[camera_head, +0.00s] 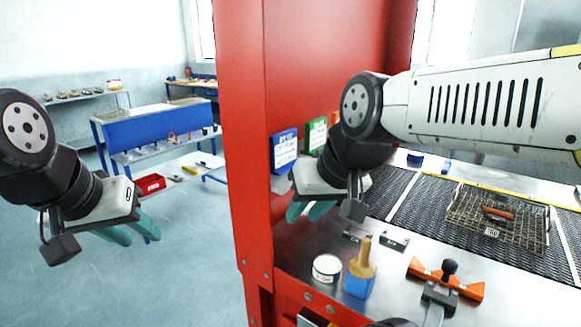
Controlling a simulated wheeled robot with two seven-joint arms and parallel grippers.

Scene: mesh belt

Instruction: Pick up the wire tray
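The wire tray (466,220) is a shallow brownish wire basket lying on the dark mesh belt (424,205) at the right. An orange-brown object (497,213) lies in it, and a small white tag marked 150 is on its near side. My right gripper (308,214) has teal fingers and hangs left of the tray, by the red post, clear of the tray. My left gripper (133,236) is far to the left over the open floor. Its teal fingers look spread apart with nothing between them. The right fingers are partly hidden by the wrist.
A red post (243,130) stands between my two grippers. On the metal table are a white round tin (326,269), a blue block with a wooden handle (361,272) and an orange bracket (446,281). Blue and green cards (284,150) stand behind my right gripper.

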